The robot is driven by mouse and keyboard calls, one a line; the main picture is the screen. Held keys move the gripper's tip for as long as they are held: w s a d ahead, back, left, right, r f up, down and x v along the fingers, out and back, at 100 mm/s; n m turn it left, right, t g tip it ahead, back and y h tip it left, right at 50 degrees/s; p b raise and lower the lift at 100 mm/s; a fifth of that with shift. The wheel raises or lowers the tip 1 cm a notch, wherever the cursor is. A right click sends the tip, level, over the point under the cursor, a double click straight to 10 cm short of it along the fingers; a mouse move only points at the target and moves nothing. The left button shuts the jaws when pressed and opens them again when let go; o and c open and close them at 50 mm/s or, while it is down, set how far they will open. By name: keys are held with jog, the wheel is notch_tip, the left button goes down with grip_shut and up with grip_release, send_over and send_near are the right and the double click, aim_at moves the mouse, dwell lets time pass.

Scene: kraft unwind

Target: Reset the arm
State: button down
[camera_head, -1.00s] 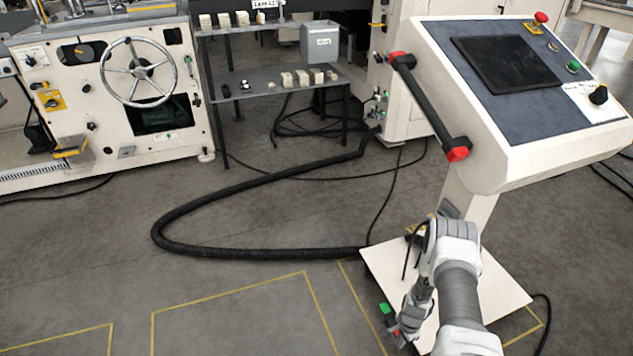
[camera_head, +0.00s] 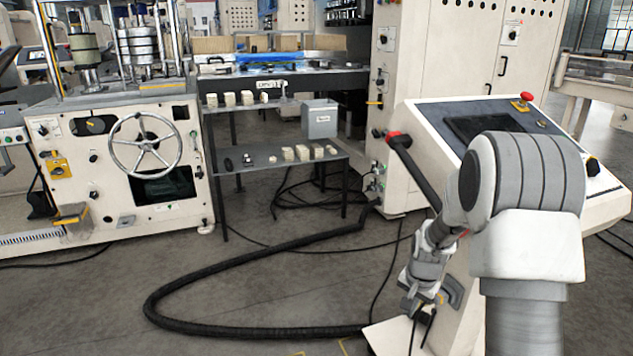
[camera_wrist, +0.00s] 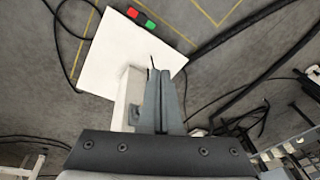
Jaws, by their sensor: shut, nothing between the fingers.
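My gripper (camera_head: 421,310) hangs in front of the control console's pedestal in the head view, pointing down, with my raised arm behind and above it. In the wrist view my gripper (camera_wrist: 162,76) shows its two grey fingers together, shut and empty. It is above the console's white base plate (camera_wrist: 118,48). The console (camera_head: 425,125) stands at the right in the head view; my arm covers much of its front and screen.
A thick black hose (camera_head: 230,329) curves over the floor left of the console. A grey shelf (camera_head: 255,160) with several small blocks and a grey bin (camera_head: 319,120) stands behind. A machine with a handwheel (camera_head: 144,143) is at the left. A green and red pedal (camera_wrist: 141,17) lies beside the base plate.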

jog(key=s+a+r+n+t, duration=0.1)
jog(key=s+a+r+n, duration=0.15)
jog(key=s+r, duration=0.55)
jog(key=s+a+r+n+t, duration=0.1)
jog(key=s+a+r+n, duration=0.15)
jog(key=r, duration=0.85)
jog(key=s+a+r+n+t, duration=0.1)
jog(key=s+a+r, duration=0.15)
jog(key=s, duration=0.65)
jog(key=s+a+r+n, duration=0.15)
jog(key=s+r, duration=0.25)
jog(key=s, duration=0.4)
notch_tip(320, 180, up, 23)
jog(key=p, duration=2.4)
jog(key=shift+s+d+r, duration=0.2)
jog(key=shift+s+d, duration=0.2)
jog(key=shift+d, duration=0.05)
jog(key=shift+n, duration=0.25)
